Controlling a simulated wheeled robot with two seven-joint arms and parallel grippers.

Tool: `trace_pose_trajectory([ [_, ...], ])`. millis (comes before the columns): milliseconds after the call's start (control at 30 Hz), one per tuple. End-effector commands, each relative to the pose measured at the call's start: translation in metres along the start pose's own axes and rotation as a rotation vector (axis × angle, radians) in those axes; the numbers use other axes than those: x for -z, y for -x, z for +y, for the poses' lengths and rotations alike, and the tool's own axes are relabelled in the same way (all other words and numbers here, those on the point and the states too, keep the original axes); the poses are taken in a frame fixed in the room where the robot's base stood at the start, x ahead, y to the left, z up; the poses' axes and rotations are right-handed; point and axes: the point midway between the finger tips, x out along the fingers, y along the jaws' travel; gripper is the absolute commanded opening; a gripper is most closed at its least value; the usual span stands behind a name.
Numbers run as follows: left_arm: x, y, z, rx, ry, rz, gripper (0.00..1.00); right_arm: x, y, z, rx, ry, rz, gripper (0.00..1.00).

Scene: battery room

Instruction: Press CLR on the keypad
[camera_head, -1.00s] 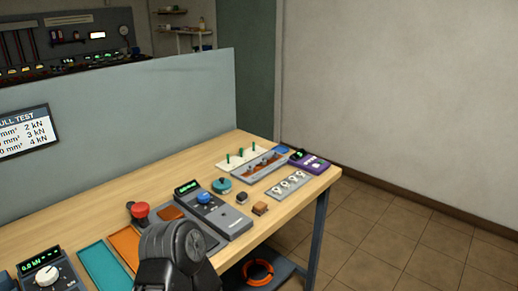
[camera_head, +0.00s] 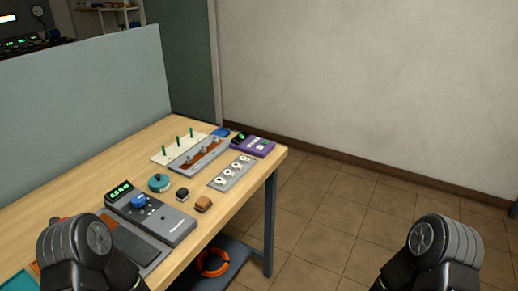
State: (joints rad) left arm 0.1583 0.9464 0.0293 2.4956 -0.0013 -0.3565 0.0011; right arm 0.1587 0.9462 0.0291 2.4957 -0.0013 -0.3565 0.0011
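I cannot make out a keypad or a CLR label on anything in view. A grey device with a green display and a blue knob (camera_head: 150,213) lies on the near part of the workbench. A small purple device (camera_head: 253,146) with a green display sits at the bench's far right corner; its markings are too small to read. Dark rounded links of my arms show at lower left and lower right. Neither gripper shows.
The wooden bench (camera_head: 92,179) also holds a white board with green pegs (camera_head: 165,156), a grey tray, a plate of round fittings (camera_head: 232,173) and a teal round part (camera_head: 159,183). A grey partition (camera_head: 85,95) stands behind. The tiled floor at right is clear.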

Motion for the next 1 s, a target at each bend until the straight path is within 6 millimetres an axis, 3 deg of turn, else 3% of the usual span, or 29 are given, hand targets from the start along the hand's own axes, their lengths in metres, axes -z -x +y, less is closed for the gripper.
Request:
trace_pose_trajectory([
  [267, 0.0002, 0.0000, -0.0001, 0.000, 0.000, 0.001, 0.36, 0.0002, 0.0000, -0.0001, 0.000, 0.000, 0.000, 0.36],
  [700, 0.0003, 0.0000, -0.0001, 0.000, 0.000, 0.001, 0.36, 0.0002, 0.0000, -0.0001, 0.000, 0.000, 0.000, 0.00],
  [1000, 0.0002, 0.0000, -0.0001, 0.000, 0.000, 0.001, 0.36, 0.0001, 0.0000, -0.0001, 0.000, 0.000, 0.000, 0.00],
])
